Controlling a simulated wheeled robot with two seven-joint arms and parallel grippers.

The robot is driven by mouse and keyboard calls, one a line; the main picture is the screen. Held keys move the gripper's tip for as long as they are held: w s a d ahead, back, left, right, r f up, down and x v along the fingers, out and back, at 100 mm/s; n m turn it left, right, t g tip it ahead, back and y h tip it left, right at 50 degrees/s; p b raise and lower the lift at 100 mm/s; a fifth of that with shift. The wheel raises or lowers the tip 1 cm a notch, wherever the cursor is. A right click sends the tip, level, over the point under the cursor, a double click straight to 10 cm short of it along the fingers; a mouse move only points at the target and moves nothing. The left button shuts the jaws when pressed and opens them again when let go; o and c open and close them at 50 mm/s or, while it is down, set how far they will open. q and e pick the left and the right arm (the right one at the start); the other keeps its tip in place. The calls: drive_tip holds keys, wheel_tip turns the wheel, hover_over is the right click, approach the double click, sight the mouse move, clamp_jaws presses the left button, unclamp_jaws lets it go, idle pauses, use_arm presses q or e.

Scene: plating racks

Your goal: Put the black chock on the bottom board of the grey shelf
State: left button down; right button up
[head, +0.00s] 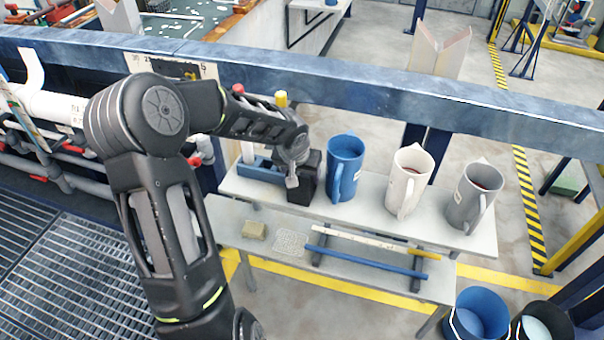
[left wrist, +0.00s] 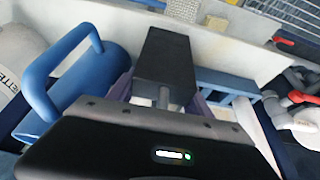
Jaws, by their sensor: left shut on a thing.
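The black chock (head: 303,188) is a dark block in the head view, at the left end of the upper board (head: 360,210) of the grey shelf. It also shows in the left wrist view (left wrist: 163,60), in front of my left gripper. My left gripper (head: 292,172) is shut on it; the fingers are partly hidden. I cannot tell whether the chock touches the board. The lower board (head: 385,290) of the grey shelf is nearer to me and below. My right gripper is not in view.
A blue jug (head: 345,165) stands right of the chock, then a white jug (head: 409,180) and a grey jug (head: 473,197). A blue holder (head: 260,170) is at its left. The lower board bears a yellowish block (head: 254,230), a mesh piece (head: 291,243) and a blue bar (head: 365,264).

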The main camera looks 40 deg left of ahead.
use_arm(q)
drive_tip(key=shift+c, duration=2.2)
unclamp_jaws()
drive_tip(key=shift+r+p, duration=0.25)
drive_tip(key=shift+p, duration=0.1)
drive_tip(key=p+v, duration=0.1)
drive_tip(key=v, duration=1)
drive_tip(key=shift+s+r, duration=0.25)
drive_tip(key=shift+r, duration=0.05)
drive_tip(key=shift+d, duration=0.15)
drive_tip(key=shift+c, duration=0.4)
